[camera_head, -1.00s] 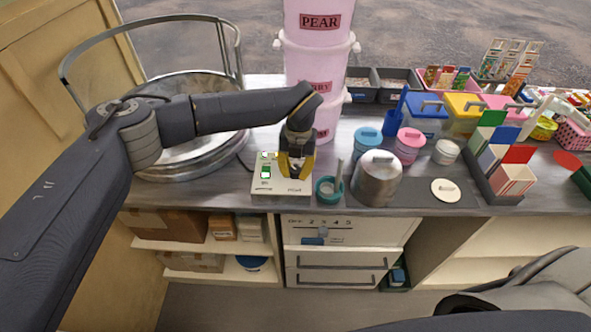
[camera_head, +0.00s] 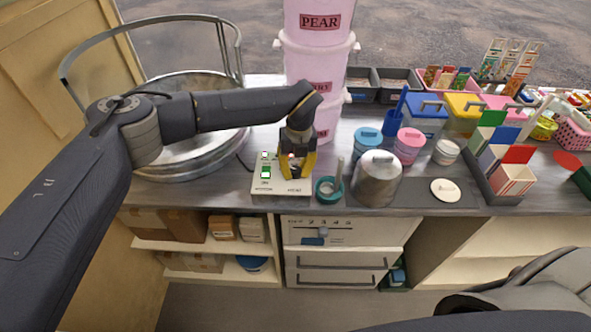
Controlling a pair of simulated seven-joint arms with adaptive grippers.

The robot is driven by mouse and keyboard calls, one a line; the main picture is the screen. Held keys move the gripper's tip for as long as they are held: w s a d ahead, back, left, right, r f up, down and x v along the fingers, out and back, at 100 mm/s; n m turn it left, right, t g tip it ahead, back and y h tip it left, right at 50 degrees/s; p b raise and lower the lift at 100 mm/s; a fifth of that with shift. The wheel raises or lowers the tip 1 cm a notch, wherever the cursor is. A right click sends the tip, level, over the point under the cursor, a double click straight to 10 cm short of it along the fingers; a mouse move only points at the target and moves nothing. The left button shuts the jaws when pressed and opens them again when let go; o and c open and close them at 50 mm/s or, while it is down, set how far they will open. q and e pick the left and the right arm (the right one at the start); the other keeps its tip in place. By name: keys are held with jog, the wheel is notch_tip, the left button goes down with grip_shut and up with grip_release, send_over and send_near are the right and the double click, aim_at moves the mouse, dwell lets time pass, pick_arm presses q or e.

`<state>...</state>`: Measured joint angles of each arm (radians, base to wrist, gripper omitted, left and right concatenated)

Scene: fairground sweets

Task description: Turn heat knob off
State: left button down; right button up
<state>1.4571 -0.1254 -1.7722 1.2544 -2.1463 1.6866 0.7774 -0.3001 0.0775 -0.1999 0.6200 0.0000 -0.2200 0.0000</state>
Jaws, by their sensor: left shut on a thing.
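A small cream control box (camera_head: 265,189) stands near the front edge of the counter. It has green-lit switches (camera_head: 265,171) on its left half and the label HEAT at its lower right. My left gripper (camera_head: 296,176), with yellow fingers, points down over the right half of the box, just above the label. It is shut on the heat knob, which the fingers mostly hide. The knob's pointer direction cannot be made out. My right gripper is not in view; only part of my right arm shows at the lower right.
A metal pan (camera_head: 190,153) with a rail is left of the box. A teal ring-shaped holder (camera_head: 328,190) and a metal pot (camera_head: 377,180) stand close on the right. Pink tubs (camera_head: 317,62) are stacked behind. Lidded jars and card holders fill the right side.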

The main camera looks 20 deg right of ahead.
aim_at(298, 169)
pick_arm(q)
jog(key=shift+w, duration=0.1)
jog(key=c, duration=1)
grip_release()
jog(key=shift+r, duration=0.1)
notch_tip(298, 169, up, 12)
jog(key=shift+d, duration=0.35)
